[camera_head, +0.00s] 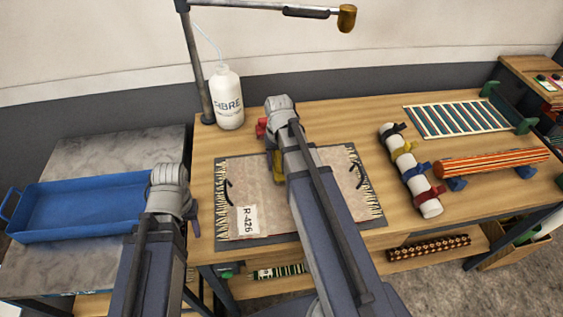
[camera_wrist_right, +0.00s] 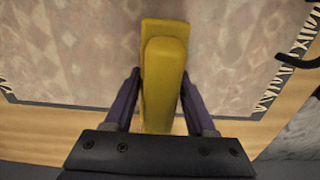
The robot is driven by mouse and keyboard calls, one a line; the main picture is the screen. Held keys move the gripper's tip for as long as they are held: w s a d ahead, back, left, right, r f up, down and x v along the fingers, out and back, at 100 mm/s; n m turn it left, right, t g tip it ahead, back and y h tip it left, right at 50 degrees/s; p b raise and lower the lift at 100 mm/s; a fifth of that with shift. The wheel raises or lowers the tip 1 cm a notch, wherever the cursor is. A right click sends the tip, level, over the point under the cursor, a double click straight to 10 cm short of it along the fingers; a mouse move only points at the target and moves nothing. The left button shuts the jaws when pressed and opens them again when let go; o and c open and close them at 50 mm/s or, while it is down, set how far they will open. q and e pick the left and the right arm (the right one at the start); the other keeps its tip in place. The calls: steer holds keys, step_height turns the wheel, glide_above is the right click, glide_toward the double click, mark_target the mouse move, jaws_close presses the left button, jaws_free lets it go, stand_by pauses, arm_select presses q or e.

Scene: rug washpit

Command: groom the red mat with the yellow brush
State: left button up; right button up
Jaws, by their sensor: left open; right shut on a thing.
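The mat (camera_head: 340,180) lies flat on the wooden table, pale pinkish-beige rather than strong red, with fringed short ends and a tag reading R-426 (camera_head: 248,220). It fills most of the right wrist view (camera_wrist_right: 70,50). My right gripper (camera_wrist_right: 160,100) is shut on the yellow brush (camera_wrist_right: 164,75), over the mat near its far edge. In the head view my right arm hides much of the mat and brush (camera_head: 278,166). I cannot tell whether the brush touches the mat. My left gripper (camera_head: 188,212) is open and empty, beside the blue tray; its fingers are mostly hidden.
The blue tray (camera_head: 85,205) sits on a grey side table at left. A white bottle (camera_head: 226,98) stands behind the mat by a lamp post. At right lie a strapped white roll (camera_head: 410,170), a striped orange roll (camera_head: 490,163) and a slatted rack (camera_head: 462,118). Dark clips (camera_head: 360,176) hold the mat.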

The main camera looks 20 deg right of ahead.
mark_target(248, 174)
arm_select(q)
steer(key=shift+f, duration=0.1)
arm_select(e)
steer(key=shift+w+a+f, duration=0.1)
steer(key=shift+w+a, duration=0.15)
steer(key=shift+a, duration=0.6)
steer(key=shift+w+a, duration=0.2)
steer(key=shift+a, duration=0.6)
steer(key=shift+w+a, duration=0.3)
steer(key=shift+a, duration=0.55)
steer(key=shift+w+a, duration=0.25)
steer(key=shift+a, duration=0.55)
steer(key=shift+w+a, duration=0.2)
steer(key=shift+a, duration=0.65)
steer(key=shift+w+a, duration=0.2)
steer(key=shift+a, duration=0.6)
arm_select(q)
steer(key=shift+r+p, duration=0.6)
steer(key=shift+r, duration=0.05)
arm_select(e)
steer(key=shift+w+r, duration=0.1)
steer(key=shift+r, duration=0.55)
arm_select(q)
step_height(248, 174, up, 5)
steer(key=p, duration=0.4)
steer(key=shift+f+p, duration=0.15)
steer(key=shift+p, duration=0.15)
arm_select(e)
step_height(248, 174, up, 5)
steer(key=shift+f, duration=0.15)
